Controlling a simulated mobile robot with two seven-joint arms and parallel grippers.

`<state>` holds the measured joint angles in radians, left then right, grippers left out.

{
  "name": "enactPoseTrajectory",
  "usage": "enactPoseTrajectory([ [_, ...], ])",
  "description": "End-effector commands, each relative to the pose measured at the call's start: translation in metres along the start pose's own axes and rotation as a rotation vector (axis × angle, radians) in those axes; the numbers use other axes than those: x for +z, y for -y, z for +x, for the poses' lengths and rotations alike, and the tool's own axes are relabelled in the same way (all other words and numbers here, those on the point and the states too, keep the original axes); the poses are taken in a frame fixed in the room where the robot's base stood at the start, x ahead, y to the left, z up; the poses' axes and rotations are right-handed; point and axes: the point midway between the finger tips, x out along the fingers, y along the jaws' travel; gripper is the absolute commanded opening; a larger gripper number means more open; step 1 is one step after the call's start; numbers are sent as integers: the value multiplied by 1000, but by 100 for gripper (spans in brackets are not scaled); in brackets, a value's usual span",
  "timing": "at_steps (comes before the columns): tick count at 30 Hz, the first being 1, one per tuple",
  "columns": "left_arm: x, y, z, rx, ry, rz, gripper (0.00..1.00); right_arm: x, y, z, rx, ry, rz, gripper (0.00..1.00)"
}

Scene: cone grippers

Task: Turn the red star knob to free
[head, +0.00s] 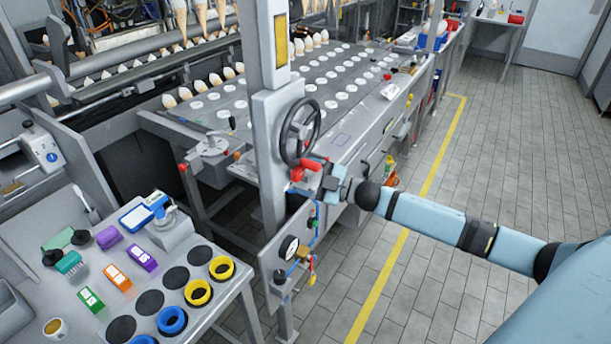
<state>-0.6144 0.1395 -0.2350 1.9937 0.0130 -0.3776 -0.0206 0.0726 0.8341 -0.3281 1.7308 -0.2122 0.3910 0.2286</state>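The red star knob (298,174) sits on the grey post, just below the black handwheel (301,132). My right gripper (322,178) is at the knob, coming in from the right with its fingers pointing left. Its fingertips overlap the knob's right side in the picture. The view is too small to tell whether the fingers are closed around the knob or only beside it. My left gripper is not in view.
A grey side table (60,310) at lower left holds tools, coloured boxes and yellow and blue rings (222,268). A gauge panel (288,248) hangs below the knob. A conveyor table with cones (320,90) stands behind. The tiled floor at right is clear.

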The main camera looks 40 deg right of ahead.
Motion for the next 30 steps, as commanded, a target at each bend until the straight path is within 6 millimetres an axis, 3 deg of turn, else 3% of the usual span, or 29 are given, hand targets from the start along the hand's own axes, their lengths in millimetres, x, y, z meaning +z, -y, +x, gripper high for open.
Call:
enactPoseTrajectory([
  [8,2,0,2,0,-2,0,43,2,1,-11,-1,3,2,69],
  [21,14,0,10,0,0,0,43,2,3,-93,-3,4,2,69],
  [30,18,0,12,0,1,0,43,0,1,-131,-1,1,1,69],
])
